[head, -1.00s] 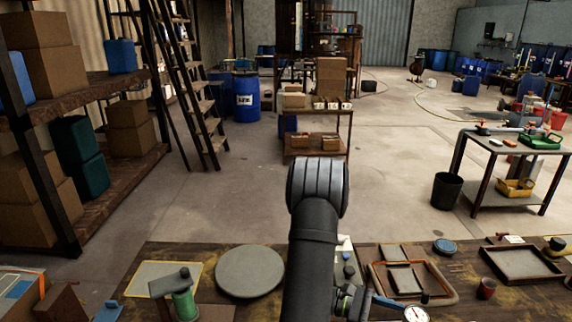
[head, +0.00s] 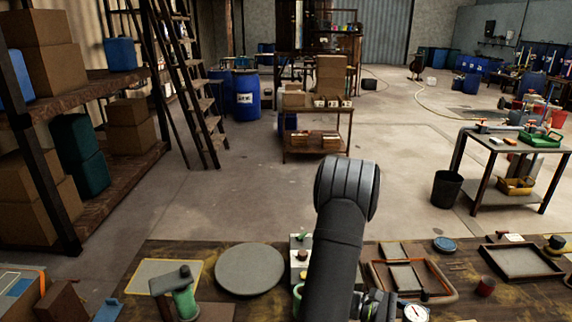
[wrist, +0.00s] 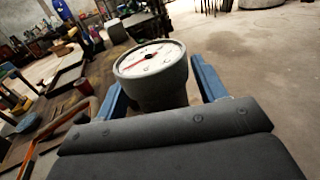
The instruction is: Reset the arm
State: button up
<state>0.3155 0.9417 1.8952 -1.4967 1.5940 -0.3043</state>
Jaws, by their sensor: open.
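My gripper (wrist: 158,76) shows in the wrist view as two blue fingers spread apart, so it is open. A round gauge (wrist: 152,62) with a white face, a red needle and a grey body appears between the fingers. Whether any finger touches it, I cannot tell. The gauge also shows in the head view (head: 416,313) at the bottom edge, right of my arm. My black arm rises from the bottom middle of the head view, and my fingers are not clear there.
Open floor lies beyond, with a black bin (head: 446,190) and a side table (head: 487,148).

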jog(key=shift+s+d+r, duration=0.1)
jog(key=shift+s+d, duration=0.1)
jog(key=shift+d, duration=0.2)
jog(key=r, duration=0.2)
jog(key=s+r, duration=0.1)
jog(key=r, duration=0.1)
jog(key=shift+d+r, duration=0.15)
jog(key=shift+r, duration=0.15)
jog(key=shift+s+r, duration=0.1)
jog(key=shift+s, duration=0.1)
